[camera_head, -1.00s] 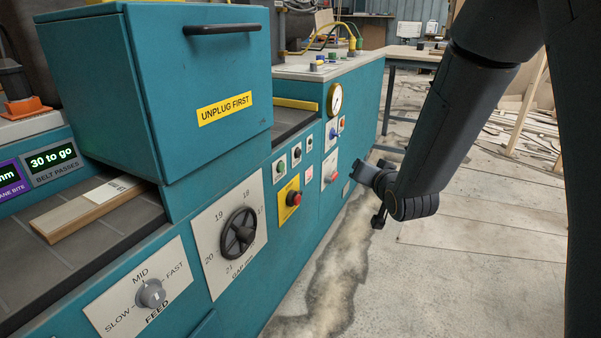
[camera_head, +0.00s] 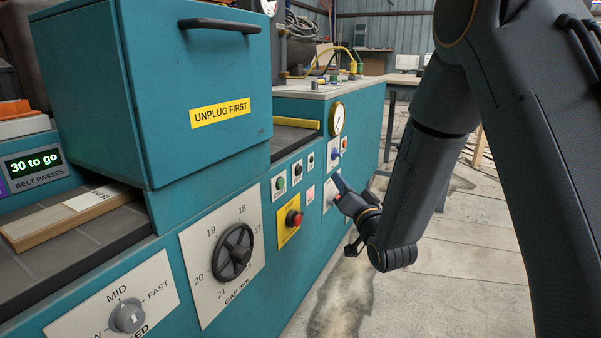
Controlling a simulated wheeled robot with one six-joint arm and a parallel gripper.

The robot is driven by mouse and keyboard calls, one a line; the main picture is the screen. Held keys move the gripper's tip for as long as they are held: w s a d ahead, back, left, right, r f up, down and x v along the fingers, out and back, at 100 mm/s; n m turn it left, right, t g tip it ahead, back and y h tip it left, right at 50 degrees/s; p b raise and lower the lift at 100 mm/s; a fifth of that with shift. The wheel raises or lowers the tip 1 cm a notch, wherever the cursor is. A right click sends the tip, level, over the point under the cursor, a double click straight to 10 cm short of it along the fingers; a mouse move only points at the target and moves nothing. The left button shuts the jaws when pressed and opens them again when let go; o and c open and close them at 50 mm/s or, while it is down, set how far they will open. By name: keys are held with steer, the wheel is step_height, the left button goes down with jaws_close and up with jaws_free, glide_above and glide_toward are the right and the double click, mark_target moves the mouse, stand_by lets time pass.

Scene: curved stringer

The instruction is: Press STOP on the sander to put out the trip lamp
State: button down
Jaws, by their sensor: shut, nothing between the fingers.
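The teal sander (camera_head: 215,150) fills the left and middle. Its front has a large red mushroom button (camera_head: 294,218) on a yellow plate. Above it are small plates with a green button (camera_head: 281,183), a black button (camera_head: 297,170) and another button (camera_head: 310,161). A white plate (camera_head: 328,189) stands further right, partly hidden by my gripper (camera_head: 339,185). An orange-red spot (camera_head: 344,145) shows above it, beside a blue knob (camera_head: 335,155). My gripper is shut and empty, with its tip in front of that white plate. I cannot tell if it touches.
A black handwheel (camera_head: 234,252) and a grey feed knob (camera_head: 129,316) stick out from the front at left. A round gauge (camera_head: 337,118) sits at the upper edge. Open concrete floor (camera_head: 470,240) lies to the right.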

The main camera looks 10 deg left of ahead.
steer(key=w+a, duration=0.2)
steer(key=a, duration=0.5)
steer(key=shift+w+a+b, duration=0.25)
steer(key=shift+w+b, duration=0.15)
steer(key=shift+b, duration=0.05)
steer(key=shift+a, duration=0.15)
stand_by(1.6)
steer(key=shift+w+a, duration=0.1)
steer(key=shift+a, duration=0.15)
steer(key=shift+w+a, duration=0.15)
steer(key=shift+a, duration=0.25)
stand_by(0.7)
steer(key=shift+d, duration=0.15)
steer(key=shift+s+d, duration=0.3)
steer(key=shift+d, duration=0.35)
steer(key=shift+s+d+p, duration=0.2)
steer(key=shift+s+d, duration=0.1)
steer(key=shift+d, duration=0.5)
steer(key=shift+s+d+p, duration=0.15)
steer(key=shift+s+d, duration=0.1)
steer(key=shift+d, duration=0.5)
steer(key=shift+s+d+p, duration=0.2)
steer(key=shift+s+d, duration=0.1)
steer(key=shift+d, duration=0.5)
